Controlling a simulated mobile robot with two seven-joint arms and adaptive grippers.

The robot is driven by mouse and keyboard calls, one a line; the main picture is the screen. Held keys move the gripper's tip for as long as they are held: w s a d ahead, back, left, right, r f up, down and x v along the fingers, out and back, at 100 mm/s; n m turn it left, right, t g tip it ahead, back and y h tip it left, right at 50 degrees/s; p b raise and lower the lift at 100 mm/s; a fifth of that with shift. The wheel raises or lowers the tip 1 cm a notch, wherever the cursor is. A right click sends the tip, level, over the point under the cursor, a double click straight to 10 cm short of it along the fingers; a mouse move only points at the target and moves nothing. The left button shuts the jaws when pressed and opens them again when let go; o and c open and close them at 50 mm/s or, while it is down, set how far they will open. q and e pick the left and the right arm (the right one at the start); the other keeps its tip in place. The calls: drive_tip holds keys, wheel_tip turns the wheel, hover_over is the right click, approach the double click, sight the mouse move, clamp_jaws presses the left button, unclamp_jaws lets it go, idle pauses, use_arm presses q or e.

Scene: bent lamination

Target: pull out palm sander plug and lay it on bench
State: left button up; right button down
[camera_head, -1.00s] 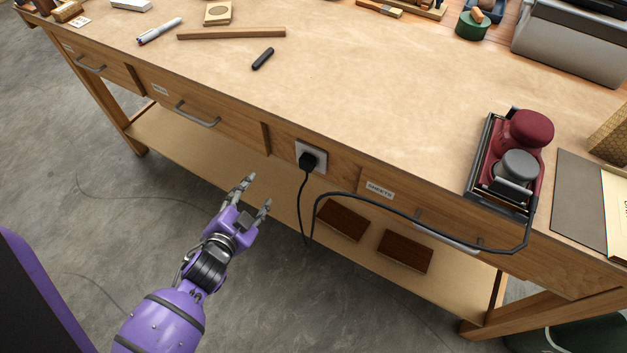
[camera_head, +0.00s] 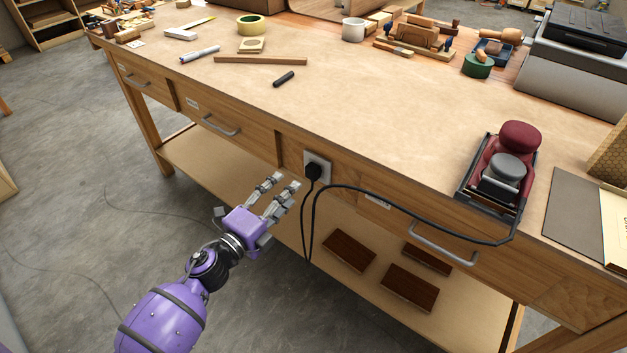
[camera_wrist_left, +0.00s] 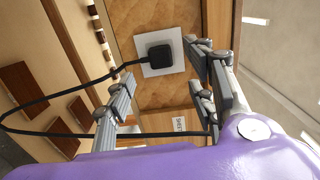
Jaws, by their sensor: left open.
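The black plug (camera_head: 313,171) sits in a pale socket plate (camera_head: 318,160) on the bench's front face, with its cord hanging down and looping right. The cord runs to the dark red palm sander (camera_head: 512,160), which rests on the right of the bench top. My left gripper (camera_head: 284,182) is open and empty, just left of the plug and apart from it. In the left wrist view the plug (camera_wrist_left: 160,54) shows ahead, beyond the open fingers (camera_wrist_left: 165,85), on its plate (camera_wrist_left: 142,44). My right gripper is not in view.
The wooden bench top (camera_head: 380,120) has a wide clear middle. A dark stick (camera_head: 284,79) and a wooden strip (camera_head: 260,61) lie on its left part. A drawer handle (camera_head: 443,243) juts out right of the socket. Dark wood blocks (camera_head: 349,250) lie on the lower shelf.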

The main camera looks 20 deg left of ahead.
sight(310, 175)
use_arm(q)
drive_tip(key=shift+m+h, duration=0.3)
drive_tip(key=shift+m, duration=0.1)
drive_tip(key=x, duration=0.9)
drive_tip(key=shift+d+f+b, duration=0.15)
drive_tip(key=shift+d+b, duration=0.1)
drive_tip(key=shift+b, duration=0.1)
idle(0.8)
drive_tip(key=shift+c, duration=0.4)
clamp_jaws()
drive_tip(key=shift+s, duration=0.2)
drive_tip(key=shift+p+v, duration=0.5)
drive_tip(key=shift+v, duration=2.3)
